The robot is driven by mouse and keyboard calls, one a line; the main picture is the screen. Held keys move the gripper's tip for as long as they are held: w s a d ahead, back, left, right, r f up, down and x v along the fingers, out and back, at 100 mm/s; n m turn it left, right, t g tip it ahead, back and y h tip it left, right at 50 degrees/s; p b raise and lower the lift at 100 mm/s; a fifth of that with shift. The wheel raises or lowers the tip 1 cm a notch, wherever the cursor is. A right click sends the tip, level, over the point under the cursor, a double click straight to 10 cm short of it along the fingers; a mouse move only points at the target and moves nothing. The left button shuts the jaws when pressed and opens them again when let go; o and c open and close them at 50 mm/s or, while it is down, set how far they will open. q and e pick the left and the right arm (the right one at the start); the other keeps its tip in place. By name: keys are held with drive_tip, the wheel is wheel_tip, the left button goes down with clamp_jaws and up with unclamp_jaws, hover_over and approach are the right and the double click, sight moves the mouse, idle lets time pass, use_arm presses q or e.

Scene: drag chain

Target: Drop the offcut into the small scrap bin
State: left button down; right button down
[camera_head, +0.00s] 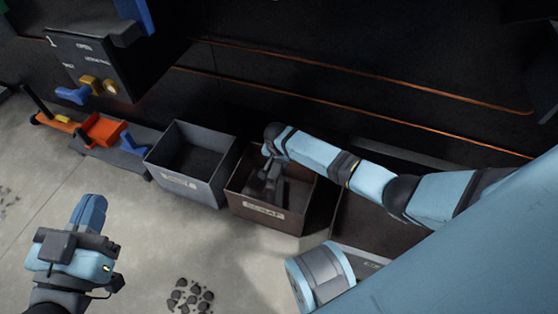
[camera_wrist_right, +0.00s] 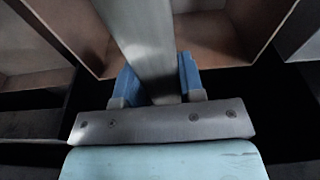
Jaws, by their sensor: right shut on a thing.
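The small scrap bin (camera_head: 238,203) is an open brown box with a "SCRAP" label on its front. My right gripper (camera_head: 274,180) points down at its opening. In the right wrist view, my right gripper (camera_wrist_right: 158,88) has its blue fingers shut on the offcut (camera_wrist_right: 147,38), a flat grey metal bar. The bar reaches away from the fingers over the brown bin interior (camera_wrist_right: 208,32). Its far end is cut off by the picture's top edge. My left gripper (camera_head: 89,212) is at the lower left, apart from the bins; its finger gap is unclear.
A grey open bin (camera_head: 178,181) stands just left of the scrap bin. Orange and blue items (camera_head: 103,129) lie further left. Another dark open container (camera_head: 368,222) is partly hidden below my right arm. Dark round pieces (camera_head: 190,296) lie on the floor in front.

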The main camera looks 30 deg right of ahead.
sight(277, 164)
use_arm(q)
drive_tip(key=shift+w+a+r+m, duration=0.15)
drive_tip(key=shift+m, duration=0.15)
use_arm(e)
drive_tip(key=shift+f, duration=0.35)
drive_tip(key=c, duration=0.6)
unclamp_jaws()
drive_tip(key=shift+c, duration=0.2)
drive_tip(key=shift+r, duration=0.3)
drive_tip(key=r+p, duration=0.2)
drive_tip(key=r, duration=0.1)
drive_tip(key=r+p, duration=0.1)
drive_tip(key=r, duration=0.2)
drive_tip(key=s+a+r+p, duration=0.1)
drive_tip(key=r+p, duration=0.1)
drive_tip(key=shift+r+p, duration=0.35)
drive_tip(key=shift+r, duration=0.05)
use_arm(q)
drive_tip(key=s+n, duration=0.1)
drive_tip(key=s+d+r+n+p, duration=0.1)
drive_tip(key=r+n+p, duration=0.1)
drive_tip(key=n, duration=0.1)
drive_tip(key=shift+s+d+g+y, duration=0.3)
drive_tip(key=shift+s+g+y, duration=0.1)
use_arm(e)
drive_tip(key=r, duration=0.4)
drive_tip(key=shift+s+a+r, duration=0.15)
drive_tip(key=shift+s+a, duration=0.05)
drive_tip(key=shift+a, duration=0.05)
